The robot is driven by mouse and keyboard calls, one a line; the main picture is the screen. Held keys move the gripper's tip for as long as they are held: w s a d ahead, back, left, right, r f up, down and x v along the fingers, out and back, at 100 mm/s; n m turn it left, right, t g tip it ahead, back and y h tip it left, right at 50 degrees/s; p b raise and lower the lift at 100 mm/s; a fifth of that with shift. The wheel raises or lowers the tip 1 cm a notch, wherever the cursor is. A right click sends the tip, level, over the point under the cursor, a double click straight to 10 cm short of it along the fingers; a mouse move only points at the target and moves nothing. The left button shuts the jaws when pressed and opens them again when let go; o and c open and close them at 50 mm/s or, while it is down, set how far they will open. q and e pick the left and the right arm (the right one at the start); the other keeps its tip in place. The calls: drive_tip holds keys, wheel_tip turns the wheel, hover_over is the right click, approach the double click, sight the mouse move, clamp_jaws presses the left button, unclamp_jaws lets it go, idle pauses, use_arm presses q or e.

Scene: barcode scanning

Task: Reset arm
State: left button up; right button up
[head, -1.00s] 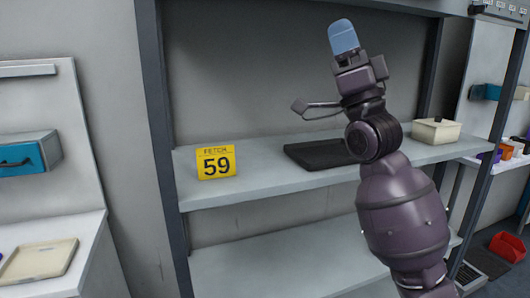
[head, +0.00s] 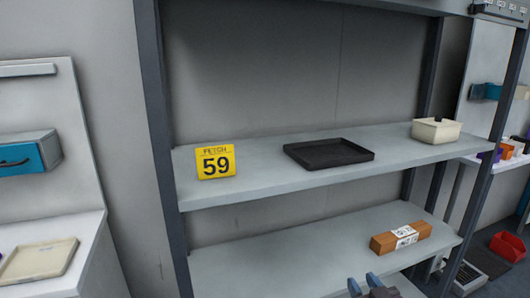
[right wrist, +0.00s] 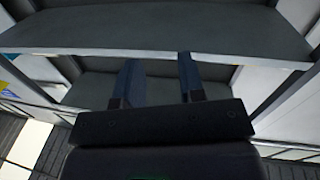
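My right gripper (head: 363,286) shows only its blue fingertips at the bottom edge of the head view, below and left of the brown box. In the right wrist view my right gripper (right wrist: 158,78) has its two fingers apart with nothing between them, facing the grey shelving. My left gripper is in neither view. A brown box with a white barcode label (head: 401,237) lies on the lower shelf (head: 270,262) at the right.
A side bench with a beige tray (head: 38,260) is at left. A red bin (head: 508,246) is at far right.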

drive_tip(key=s+d+f+m+g+h, duration=0.1)
drive_tip(key=s+d+f+g, duration=0.2)
drive_tip(key=s+f, duration=0.7)
drive_tip(key=s+d+f+m+g+h, duration=0.1)
drive_tip(key=s+d+f+g+h, duration=0.1)
drive_tip(key=s+f, duration=0.9)
drive_tip(key=s+d+g, duration=0.1)
drive_tip(key=s, duration=0.3)
drive_tip(key=shift+s+f+g, duration=0.2)
drive_tip(key=shift+s+g, duration=0.05)
drive_tip(key=shift+g, duration=0.05)
